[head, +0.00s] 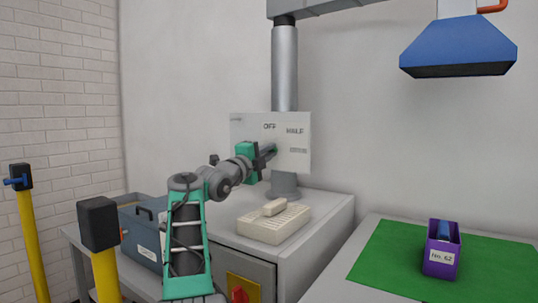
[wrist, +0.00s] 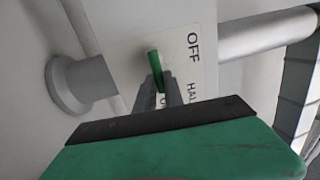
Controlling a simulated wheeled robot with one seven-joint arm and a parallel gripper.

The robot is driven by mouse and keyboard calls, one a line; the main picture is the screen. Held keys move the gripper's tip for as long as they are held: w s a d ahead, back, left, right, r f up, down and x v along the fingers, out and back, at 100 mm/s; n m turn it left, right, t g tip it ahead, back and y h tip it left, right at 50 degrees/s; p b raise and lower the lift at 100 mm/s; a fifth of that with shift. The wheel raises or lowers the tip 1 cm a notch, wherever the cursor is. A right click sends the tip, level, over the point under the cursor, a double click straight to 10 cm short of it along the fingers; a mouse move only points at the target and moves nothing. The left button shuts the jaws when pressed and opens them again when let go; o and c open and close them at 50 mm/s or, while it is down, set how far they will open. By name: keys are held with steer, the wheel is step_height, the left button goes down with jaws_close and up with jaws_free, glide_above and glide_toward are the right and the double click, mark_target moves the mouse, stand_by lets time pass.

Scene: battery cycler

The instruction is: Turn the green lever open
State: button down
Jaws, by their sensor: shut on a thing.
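The green lever (wrist: 156,66) shows in the wrist view in front of a white panel marked OFF and HALF (wrist: 178,42). My gripper (wrist: 163,82) is shut on the lever, with its grey fingers at the lever's lower part in that view. A third marking on the panel is partly covered by the fingers. In the head view, the panel (head: 299,164) stands at the duct pipe above the grey cabinet, and my gripper (head: 269,152) reaches its front. The lever is mostly hidden there by my gripper, and which marking it points to is unclear.
A vertical metal pipe (head: 285,70) rises by the panel. A blue-grey case (head: 143,238) stands left. A purple bin (head: 442,250) sits on a green mat (head: 385,262) at right. Yellow posts (head: 107,275) stand front left.

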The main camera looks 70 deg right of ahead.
stand_by(0.4)
steer(key=c, duration=1.5)
jaws_free()
steer(key=shift+o, duration=0.2)
steer(key=b+v, duration=0.1)
steer(key=v, duration=0.6)
steer(key=shift+a, duration=0.35)
steer(key=shift+f, duration=0.1)
